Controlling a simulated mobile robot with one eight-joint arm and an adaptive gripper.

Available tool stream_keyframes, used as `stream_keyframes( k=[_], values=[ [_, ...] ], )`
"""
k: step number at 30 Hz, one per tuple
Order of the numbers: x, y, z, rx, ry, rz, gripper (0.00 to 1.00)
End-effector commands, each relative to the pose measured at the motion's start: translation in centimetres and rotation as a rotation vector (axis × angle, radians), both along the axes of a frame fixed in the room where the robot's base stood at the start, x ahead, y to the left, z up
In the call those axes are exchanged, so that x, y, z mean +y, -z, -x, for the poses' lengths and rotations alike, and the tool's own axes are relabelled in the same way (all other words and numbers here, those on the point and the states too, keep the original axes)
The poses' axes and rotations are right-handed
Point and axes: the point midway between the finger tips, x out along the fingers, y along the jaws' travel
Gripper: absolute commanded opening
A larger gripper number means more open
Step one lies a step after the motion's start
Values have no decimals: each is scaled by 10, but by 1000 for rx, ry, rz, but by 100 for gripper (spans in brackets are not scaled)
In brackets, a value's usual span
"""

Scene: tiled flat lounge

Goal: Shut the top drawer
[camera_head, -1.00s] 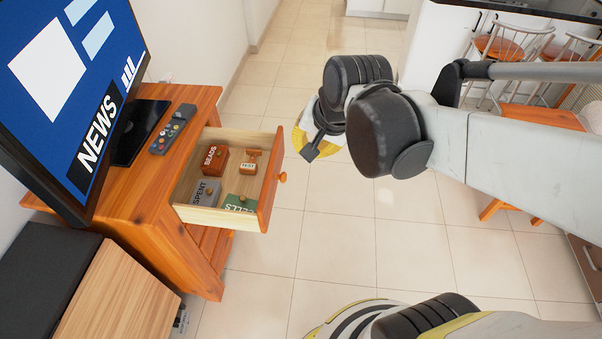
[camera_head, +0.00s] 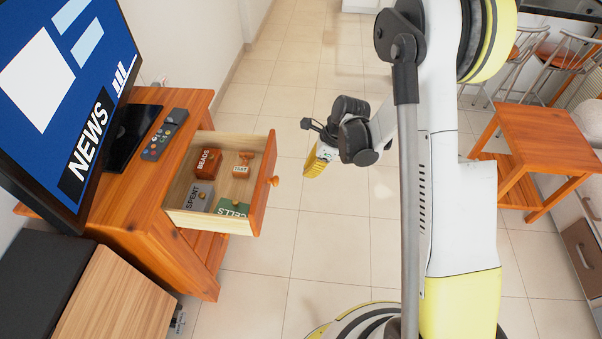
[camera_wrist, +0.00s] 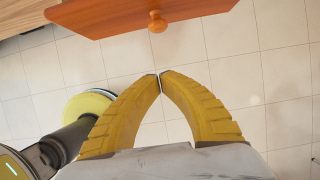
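The top drawer (camera_head: 258,190) of the orange wooden cabinet (camera_head: 192,262) is pulled open, with a round wooden knob (camera_head: 273,181) on its front. It holds small boxes marked BEADS, SPENT and CELLS, and a stamp-like item marked TEST. My gripper (camera_head: 312,172) is to the right of the drawer front, apart from it. In the wrist view my gripper's yellow fingers (camera_wrist: 160,76) meet at their tips with nothing between them. The drawer front (camera_wrist: 120,18) and its knob (camera_wrist: 157,20) lie just beyond the fingertips.
A TV (camera_head: 62,95) showing NEWS and a remote (camera_head: 164,136) are on the cabinet top. A low black and wood unit (camera_head: 100,305) stands at the front left. A small orange table (camera_head: 545,140) and stools are at the right. The tiled floor beside the drawer is clear.

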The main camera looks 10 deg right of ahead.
Motion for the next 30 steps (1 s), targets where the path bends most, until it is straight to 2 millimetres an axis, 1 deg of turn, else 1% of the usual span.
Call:
stream_keyframes(
  k=[1, 9, 13, 16, 21, 24, 30],
  values=[
    [3, 11, -1, -1, -2, 0, 0],
    [23, 65, -9, -2, -3, 1, 0],
    [32, 89, -12, -3, -4, 1, 0],
    [49, 85, -17, -2, -6, 1, 0],
    [64, 83, -23, -3, -4, 1, 0],
    [68, 82, -25, -3, -3, 1, 0],
    [68, 81, -25, -3, -2, 1, 0]
  ],
)
